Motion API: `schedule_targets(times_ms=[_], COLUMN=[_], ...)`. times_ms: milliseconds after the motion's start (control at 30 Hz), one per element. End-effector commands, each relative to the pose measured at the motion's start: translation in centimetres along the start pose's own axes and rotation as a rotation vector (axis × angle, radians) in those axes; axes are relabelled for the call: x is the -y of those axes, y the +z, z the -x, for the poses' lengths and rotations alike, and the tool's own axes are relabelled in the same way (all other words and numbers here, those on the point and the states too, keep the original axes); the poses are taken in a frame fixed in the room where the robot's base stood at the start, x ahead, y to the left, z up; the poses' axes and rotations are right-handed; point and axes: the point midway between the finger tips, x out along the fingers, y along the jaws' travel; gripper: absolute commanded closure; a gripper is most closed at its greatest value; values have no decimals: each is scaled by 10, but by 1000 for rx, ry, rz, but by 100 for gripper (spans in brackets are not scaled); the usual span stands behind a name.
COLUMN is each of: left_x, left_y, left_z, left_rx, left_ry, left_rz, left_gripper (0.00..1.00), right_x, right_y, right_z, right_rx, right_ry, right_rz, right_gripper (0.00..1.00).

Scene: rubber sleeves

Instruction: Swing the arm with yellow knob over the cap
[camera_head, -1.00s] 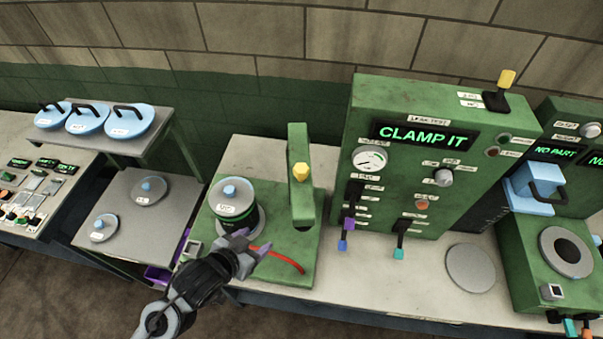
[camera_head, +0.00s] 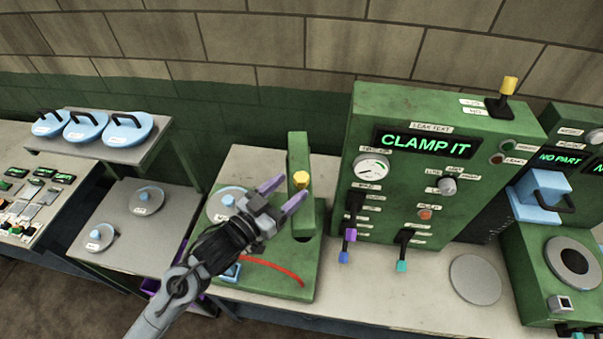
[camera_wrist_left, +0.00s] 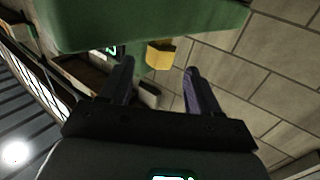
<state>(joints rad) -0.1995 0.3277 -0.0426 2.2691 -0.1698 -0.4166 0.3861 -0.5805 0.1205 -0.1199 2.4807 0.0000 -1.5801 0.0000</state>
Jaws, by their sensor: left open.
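The yellow knob (camera_head: 301,178) sits on the green swing arm (camera_head: 297,152) of the clamp stand. My left gripper (camera_head: 281,192) is open, its purple fingertips close to the knob, one above-left and one below-left of it in the head view. In the left wrist view the yellow knob (camera_wrist_left: 160,54) shows ahead, between and beyond the two open fingers (camera_wrist_left: 157,88). Whether they touch it I cannot tell, but there seems to be a gap. The cap (camera_head: 222,205) with its blue knob lies left of the arm, partly hidden by my gripper. My right gripper is not in view.
The green leak-test box (camera_head: 430,185) reading "CLAMP IT" stands to the right, with levers on its front. A red hose (camera_head: 272,268) lies on the green base. Blue lids (camera_head: 128,130) sit on a shelf at left. A round disc (camera_head: 475,279) lies on the table.

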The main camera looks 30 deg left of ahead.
Motion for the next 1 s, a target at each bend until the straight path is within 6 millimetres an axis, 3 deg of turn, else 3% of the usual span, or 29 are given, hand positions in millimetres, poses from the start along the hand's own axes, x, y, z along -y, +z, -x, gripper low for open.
schedule_targets(times_ms=[300,767,1000], left_x=[0,0,0], left_y=[-1,1,1], left_z=[-42,-52,-51], left_rx=[1,1,1], left_ry=[-1,0,0], left_rz=[-1,-1,-1], left_gripper=[38,38,72], right_x=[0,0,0], right_y=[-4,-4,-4], right_z=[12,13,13], right_rx=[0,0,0], right_ry=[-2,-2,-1], right_rz=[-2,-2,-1], right_gripper=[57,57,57])
